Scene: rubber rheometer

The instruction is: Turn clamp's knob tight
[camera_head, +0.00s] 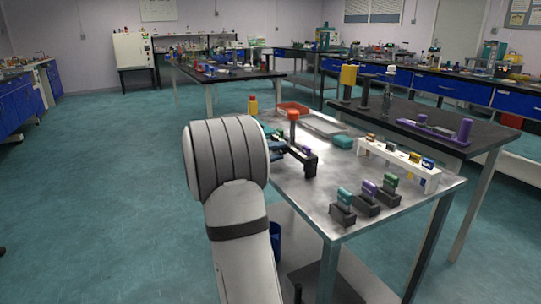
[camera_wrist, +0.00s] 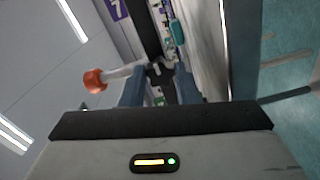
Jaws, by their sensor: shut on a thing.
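The clamp (camera_head: 310,162) is a dark block-like piece near the left edge of the steel table, by a pale post with an orange cap (camera_head: 293,115). The same orange cap (camera_wrist: 95,81) shows in the wrist view at left, on its pale rod. My gripper (camera_wrist: 160,77) has its two blue fingers shut on a small dark part between them, which I take as the clamp's knob; the fingers hide most of it. In the head view my gripper (camera_head: 283,146) reaches the clamp from the left, and my arm hides part of it.
A dark bench (camera_head: 420,110) stands behind at right. The floor at left is clear.

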